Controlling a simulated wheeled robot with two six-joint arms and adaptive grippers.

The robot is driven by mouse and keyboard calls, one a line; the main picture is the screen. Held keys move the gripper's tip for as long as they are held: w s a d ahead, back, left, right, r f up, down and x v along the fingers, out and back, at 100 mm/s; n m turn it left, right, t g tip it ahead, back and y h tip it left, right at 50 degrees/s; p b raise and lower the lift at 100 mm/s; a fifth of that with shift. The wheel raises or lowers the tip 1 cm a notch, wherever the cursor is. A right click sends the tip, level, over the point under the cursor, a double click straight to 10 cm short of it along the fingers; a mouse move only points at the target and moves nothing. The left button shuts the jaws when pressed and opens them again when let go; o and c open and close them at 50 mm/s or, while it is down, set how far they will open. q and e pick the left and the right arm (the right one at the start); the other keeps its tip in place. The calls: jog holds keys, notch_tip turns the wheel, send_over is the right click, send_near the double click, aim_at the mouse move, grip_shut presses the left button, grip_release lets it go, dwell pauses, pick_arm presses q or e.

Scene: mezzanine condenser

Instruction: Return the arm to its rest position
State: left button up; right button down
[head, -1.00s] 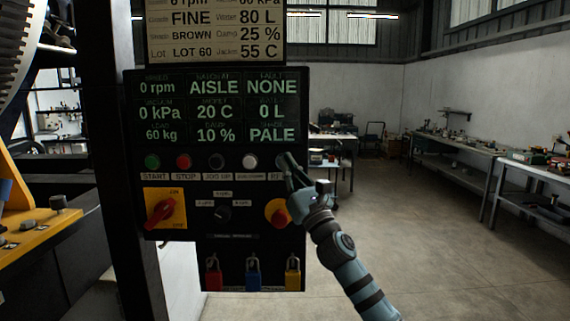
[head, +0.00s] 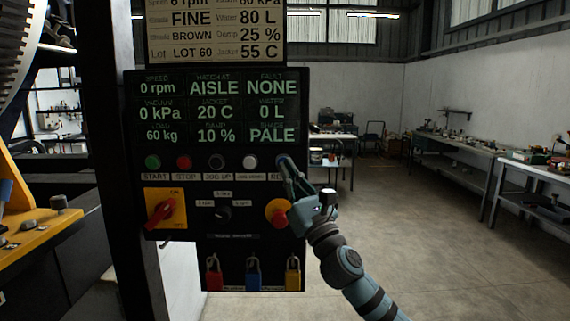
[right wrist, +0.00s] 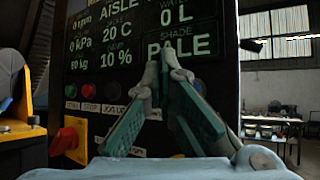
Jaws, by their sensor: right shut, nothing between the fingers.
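My right gripper (head: 284,164) is in front of the right side of a black control panel (head: 180,257), its arm coming up from the lower right. Its fingers are shut and empty, with the tips over the right end of the button row. They hide most of the rightmost button and part of its label. Whether the tips touch the panel I cannot tell. In the right wrist view the two teal fingers (right wrist: 160,75) meet at the tips in front of the panel's display (right wrist: 95,40). My left gripper is not in view.
The panel carries a red emergency knob (head: 279,219) beside my gripper, a red rotary switch (head: 161,210) on a yellow plate and hanging padlocks (head: 253,273). Workbenches (head: 460,160) stand along the right wall. The floor (head: 420,235) right of the panel is open.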

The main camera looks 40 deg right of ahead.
dwell(0.7)
jog(key=s+a+f+m+g+h, duration=0.15)
jog(key=f+m+g, duration=0.25)
jog(key=f+m, duration=0.55)
jog(key=s+a+f+m+g, duration=0.25)
jog(key=f+m, duration=0.25)
jog(key=f, duration=0.9)
jog(key=s+a+f+m+g+h, duration=0.1)
jog(key=s+f+m+g, duration=0.2)
jog(key=f+m+g, duration=0.55)
jog(key=s+a+f+m+g+y, duration=0.25)
jog(key=s+a+f+m, duration=0.3)
jog(key=s+f, duration=0.55)
jog(key=s+a+f+m+g+y, duration=0.2)
jog(key=s+a+f+m+g, duration=0.45)
jog(key=s, duration=0.75)
notch_tip(320, 180, down, 23)
jog(key=s+d+t, duration=0.1)
jog(key=s+d, duration=0.1)
jog(key=s+f, duration=1.1)
jog(key=s, duration=0.2)
jog(key=shift+s+d+g, duration=0.4)
jog(key=shift+d, duration=0.05)
